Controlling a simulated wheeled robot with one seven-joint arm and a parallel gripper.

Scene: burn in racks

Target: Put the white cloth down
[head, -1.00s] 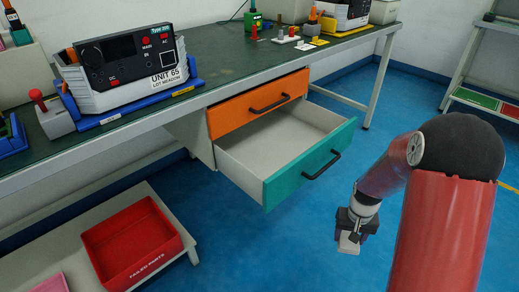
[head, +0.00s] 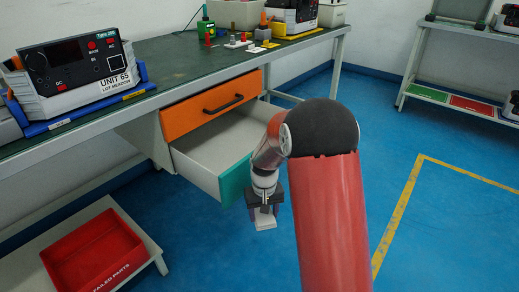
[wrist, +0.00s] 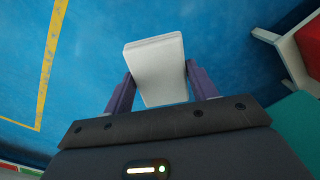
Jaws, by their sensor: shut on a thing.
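The white cloth (wrist: 157,68) is a folded, flat white block between the two purple fingers of my gripper (wrist: 160,88) in the wrist view. My gripper is shut on it. In the head view my gripper (head: 265,212) points down with the white cloth (head: 265,221) below it, in front of the open teal drawer (head: 236,180). The cloth hangs above the blue floor, touching no surface that I can see. Part of the drawer front is hidden behind my arm.
The drawer under the green workbench (head: 180,62) is pulled out and looks empty inside. A red failed-parts bin (head: 92,252) sits on a low shelf at lower left. A labelled unit (head: 80,72) stands on the bench. Yellow-lined floor (head: 405,205) at right is clear.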

